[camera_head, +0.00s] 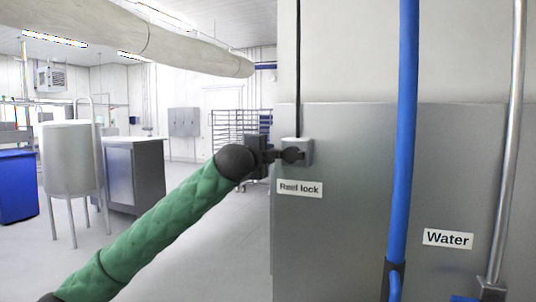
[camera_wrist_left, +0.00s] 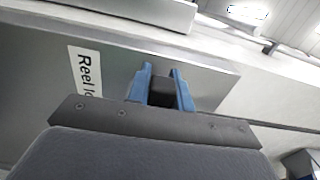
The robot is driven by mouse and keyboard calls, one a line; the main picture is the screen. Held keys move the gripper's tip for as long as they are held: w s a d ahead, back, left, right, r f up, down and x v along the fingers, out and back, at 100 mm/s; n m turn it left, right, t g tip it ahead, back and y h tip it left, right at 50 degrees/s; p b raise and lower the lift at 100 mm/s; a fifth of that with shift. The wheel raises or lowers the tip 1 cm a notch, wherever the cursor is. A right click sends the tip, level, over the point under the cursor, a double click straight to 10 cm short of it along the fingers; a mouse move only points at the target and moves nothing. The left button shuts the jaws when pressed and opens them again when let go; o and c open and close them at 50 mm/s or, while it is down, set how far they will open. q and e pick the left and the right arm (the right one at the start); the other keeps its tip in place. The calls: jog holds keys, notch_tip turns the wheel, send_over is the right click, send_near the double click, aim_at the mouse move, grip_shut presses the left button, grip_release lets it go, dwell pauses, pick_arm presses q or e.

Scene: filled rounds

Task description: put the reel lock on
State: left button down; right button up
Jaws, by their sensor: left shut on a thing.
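The reel lock is a small grey box (camera_head: 307,148) with a dark knob (camera_head: 292,155) on the metal wall panel, above a white label "Reel lock" (camera_head: 299,188). My left arm reaches in with a green sleeve, and my left gripper (camera_head: 283,156) is at the knob. In the left wrist view, the two blue fingers (camera_wrist_left: 163,88) are shut on a dark block, the knob (camera_wrist_left: 161,93), and the label (camera_wrist_left: 86,75) shows beside them. The knob's turn position is hard to tell behind the gripper. My right gripper is not in view.
A thick blue hose (camera_head: 403,130) hangs right of the box, with a "Water" label (camera_head: 447,238) and a metal pipe (camera_head: 508,150) further right. A black cable (camera_head: 298,70) runs up from the box. Open floor (camera_head: 200,240), a tank (camera_head: 70,160) and a cabinet (camera_head: 134,173) lie left.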

pick_arm(q)
jog(key=c, duration=1.2)
grip_release()
jog(key=shift+f, duration=0.1)
jog(key=shift+c, duration=0.2)
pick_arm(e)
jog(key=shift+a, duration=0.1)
pick_arm(q)
jog(key=v, duration=0.7)
jog(key=shift+s+a, duration=0.15)
jog(key=shift+s, duration=0.15)
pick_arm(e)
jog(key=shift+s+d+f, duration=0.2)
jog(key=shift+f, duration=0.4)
